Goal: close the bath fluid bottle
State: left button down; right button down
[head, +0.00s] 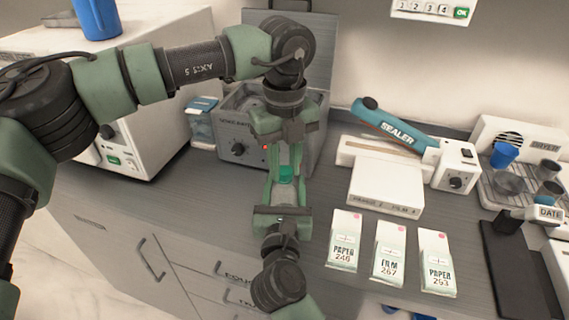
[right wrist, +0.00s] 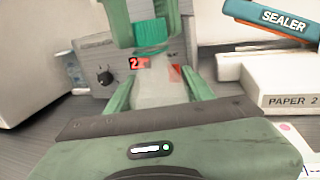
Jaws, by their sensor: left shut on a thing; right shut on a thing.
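The bath fluid bottle (head: 285,191) is a pale, upright bottle, mostly hidden between the grippers in the head view. It shows larger as a greyish body in the right wrist view (right wrist: 162,92). My right gripper (head: 284,196) is shut on the bottle's body from the front. A teal cap (head: 286,173) sits at the bottle's top; it also shows in the right wrist view (right wrist: 151,36). My left gripper (head: 286,160) points down from above and is shut on the cap. I cannot tell whether the cap is fully seated on the neck.
The grey sonic bath (head: 237,148) with a raised lid stands just behind the grippers. A white box-shaped machine (head: 150,110) is at left.

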pick_arm(q)
jog(key=m, duration=1.7)
jog(key=shift+f, duration=0.1)
jog(key=m, duration=0.7)
jog(key=c, duration=1.1)
grip_release()
jog(key=shift+r, duration=2.3)
jog(key=shift+c, duration=0.5)
